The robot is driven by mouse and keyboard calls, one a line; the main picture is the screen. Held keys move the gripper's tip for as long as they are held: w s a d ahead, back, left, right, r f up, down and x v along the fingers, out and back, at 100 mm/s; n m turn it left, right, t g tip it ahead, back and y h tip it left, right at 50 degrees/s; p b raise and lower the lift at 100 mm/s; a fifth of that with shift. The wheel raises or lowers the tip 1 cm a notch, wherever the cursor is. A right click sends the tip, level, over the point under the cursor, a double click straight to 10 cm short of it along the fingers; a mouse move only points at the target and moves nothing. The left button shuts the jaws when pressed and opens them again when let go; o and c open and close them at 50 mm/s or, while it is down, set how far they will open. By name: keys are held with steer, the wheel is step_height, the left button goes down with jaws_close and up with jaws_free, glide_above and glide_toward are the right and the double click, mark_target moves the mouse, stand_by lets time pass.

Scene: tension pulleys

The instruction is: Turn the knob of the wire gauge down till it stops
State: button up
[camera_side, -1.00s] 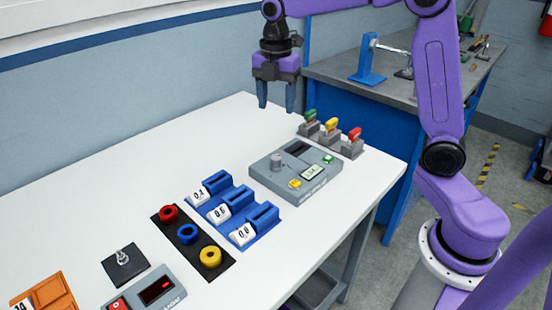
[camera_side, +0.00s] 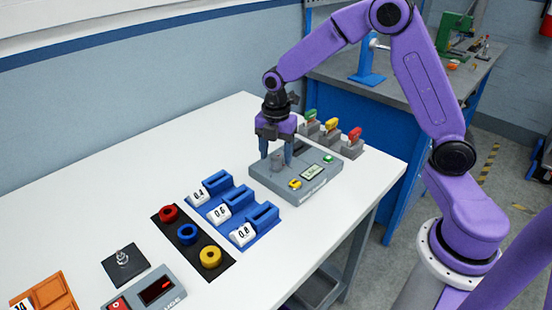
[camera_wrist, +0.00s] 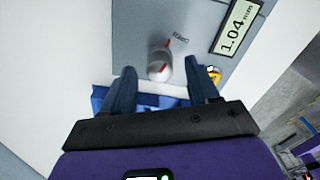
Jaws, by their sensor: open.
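The wire gauge (camera_side: 312,187) is a grey box on the white table, with a small display, a yellow button and a green button on top. Its display reads 1.04 mm in the wrist view (camera_wrist: 236,27). Its grey knob (camera_side: 277,161) stands up from the top and shows a red mark in the wrist view (camera_wrist: 160,66). My gripper (camera_side: 276,155) points down over the gauge, its blue fingers apart on either side of the knob in the side view. In the wrist view the knob lies just beyond the open fingertips (camera_wrist: 163,78). I cannot tell whether either finger touches it.
Green, yellow and red-topped clamps (camera_side: 331,132) stand close behind the gauge. A blue rack (camera_side: 237,211) with several number tags sits to its left. A dark strip (camera_side: 190,235) holds red, blue and yellow rings. The far left of the table is clear.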

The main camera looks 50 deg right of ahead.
steer(key=shift+f, duration=1.2)
steer(key=c, duration=1)
steer(key=shift+c, duration=0.2)
